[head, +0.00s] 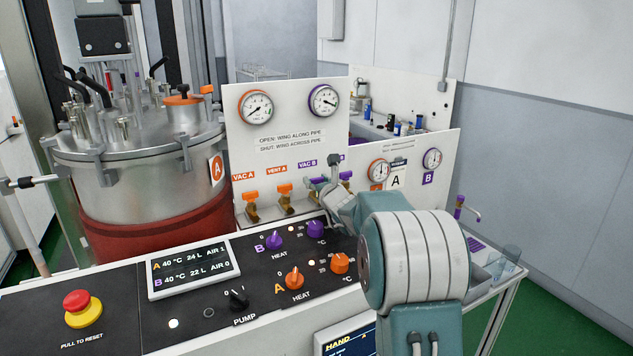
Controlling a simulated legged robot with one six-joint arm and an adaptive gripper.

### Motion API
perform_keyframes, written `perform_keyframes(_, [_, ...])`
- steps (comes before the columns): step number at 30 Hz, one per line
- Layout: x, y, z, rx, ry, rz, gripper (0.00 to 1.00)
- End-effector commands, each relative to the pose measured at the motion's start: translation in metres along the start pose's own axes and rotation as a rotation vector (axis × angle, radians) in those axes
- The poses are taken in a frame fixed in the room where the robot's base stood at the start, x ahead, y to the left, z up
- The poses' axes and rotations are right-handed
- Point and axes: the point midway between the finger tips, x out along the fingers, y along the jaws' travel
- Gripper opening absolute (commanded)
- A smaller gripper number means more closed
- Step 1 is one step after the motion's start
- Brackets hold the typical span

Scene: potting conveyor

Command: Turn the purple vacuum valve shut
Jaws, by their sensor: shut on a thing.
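The VAC B label (307,163) is on the white valve panel. The purple vacuum valve below it is mostly hidden by my gripper (322,184), so I cannot tell whether its wing lies along or across the pipe. My gripper is at this valve, its jaws shut on what appears to be the purple wing. Another purple valve wing (347,176) shows just to the right of my gripper, by the VENT B position.
To the left are the orange VAC A valve (250,197) and VENT A valve (285,191). Below is a black control panel with purple knobs (274,242), orange knobs (294,279) and a red emergency stop (77,301). A steel vessel (135,165) stands left. Two gauges (324,101) sit above the valves.

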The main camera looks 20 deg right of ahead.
Motion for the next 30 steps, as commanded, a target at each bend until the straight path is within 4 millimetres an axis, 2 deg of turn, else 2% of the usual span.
perform_keyframes(6, [0.0005, 0.0001, 0.0012, -0.001, -0.002, 0.062, 0.1])
perform_keyframes(17, [0.0004, 0.0006, 0.0012, 0.001, -0.002, 0.073, 0.1])
perform_keyframes(18, [0.0004, 0.0006, 0.0012, 0.001, -0.002, 0.073, 0.71])
perform_keyframes(19, [0.0004, 0.0005, 0.0011, 0.001, -0.002, 0.073, 0.84])
perform_keyframes(20, [0.0004, 0.0005, 0.001, 0.001, -0.001, 0.073, 0.93])
perform_keyframes(30, [-0.0004, 0.0001, 0.001, 0.001, -0.001, 0.072, 0.93])
